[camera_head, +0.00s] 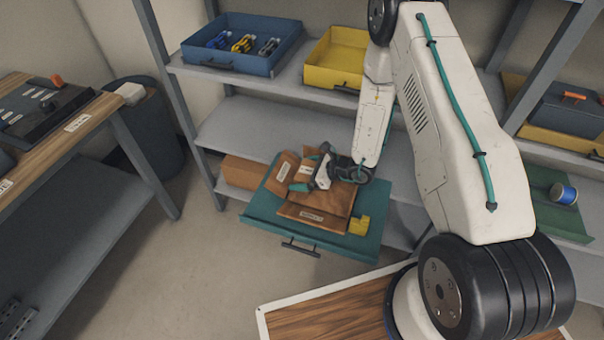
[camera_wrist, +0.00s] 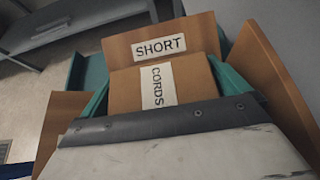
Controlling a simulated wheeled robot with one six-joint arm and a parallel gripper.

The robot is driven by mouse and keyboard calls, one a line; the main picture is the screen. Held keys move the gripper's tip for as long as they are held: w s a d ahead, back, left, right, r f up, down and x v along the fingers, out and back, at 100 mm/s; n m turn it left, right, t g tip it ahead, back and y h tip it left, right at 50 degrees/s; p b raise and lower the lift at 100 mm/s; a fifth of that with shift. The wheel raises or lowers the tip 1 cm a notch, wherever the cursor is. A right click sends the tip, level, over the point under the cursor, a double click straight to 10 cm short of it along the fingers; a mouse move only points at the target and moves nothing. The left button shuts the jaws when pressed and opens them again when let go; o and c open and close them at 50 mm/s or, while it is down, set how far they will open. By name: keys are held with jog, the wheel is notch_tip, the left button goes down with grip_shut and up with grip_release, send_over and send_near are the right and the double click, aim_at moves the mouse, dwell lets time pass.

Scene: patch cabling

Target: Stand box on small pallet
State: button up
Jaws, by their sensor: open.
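In the wrist view a brown cardboard box (camera_wrist: 195,78) with a white "CORDS" label sits between the teal fingers of my gripper (camera_wrist: 165,88). Behind it stands a brown flap (camera_wrist: 130,48) labelled "SHORT", with more brown flaps at both sides. In the head view my gripper (camera_head: 305,178) is open and low over an open brown carton (camera_head: 325,200) in a pulled-out teal drawer (camera_head: 262,207). The dark gripper body hides the near part of the box. Contact between fingers and box cannot be told. I cannot make out a small pallet for certain.
A yellow object (camera_head: 359,225) lies at the drawer's right. A blue bin (camera_head: 240,40) and a yellow bin (camera_head: 335,60) stand on the shelf above. A wood-topped bench (camera_head: 90,120) stands left. A wooden surface with a pale rim (camera_head: 335,312) lies front centre. The floor between is clear.

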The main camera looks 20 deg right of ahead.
jog(key=v, duration=1.1)
jog(key=shift+s+d+r, duration=0.1)
jog(key=shift+d, duration=0.1)
jog(key=s+a+r+n+g, duration=0.25)
jog(key=r+n, duration=0.25)
jog(key=r, duration=0.4)
jog(key=s+a+r+n+g, duration=0.25)
jog(key=s+r+n, duration=0.2)
jog(key=r, duration=0.45)
jog(key=s+a+r+n+g, duration=0.2)
jog(key=a+r+n, duration=0.3)
jog(key=r, duration=0.4)
jog(key=s+d+r+n+h, duration=0.4)
jog(key=s+r+n+h, duration=0.1)
jog(key=s, duration=0.4)
jog(key=s+d+r+n+t+h, duration=0.1)
jog(key=s+d+r+n+h, duration=0.3)
jog(key=s+r, duration=0.3)
jog(key=s+d+n, duration=0.1)
jog(key=s, duration=0.1)
jog(key=shift+s+d+r+n+h, duration=0.3)
jog(key=shift+s+n+h, duration=0.05)
jog(key=shift+s+h, duration=0.05)
